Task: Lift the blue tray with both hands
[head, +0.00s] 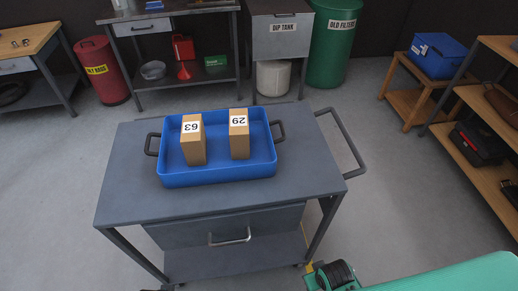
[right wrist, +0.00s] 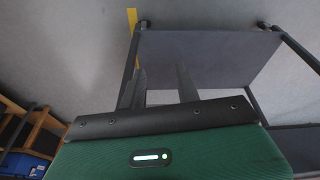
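The blue tray (head: 222,177) lies flat on the grey cart (head: 130,188), with a dark handle at its left end (head: 152,144) and another at its right end (head: 278,131). Inside it stand two brown boxes, one labelled 63 (head: 194,150) and one labelled 29 (head: 239,145). My right arm enters the head view at the lower right, low beside the cart and away from the tray. In the right wrist view my right gripper (right wrist: 162,76) has its two fingers apart with nothing between them; part of the cart shows beyond. I cannot make out my left gripper.
The cart has a push rail (head: 345,140) on its right and a drawer (head: 228,229) in front. Behind stand a workbench (head: 172,12), a dip tank (head: 283,35) and a green bin (head: 331,50). Wooden shelves (head: 480,140) stand at right. Floor beside the cart is clear.

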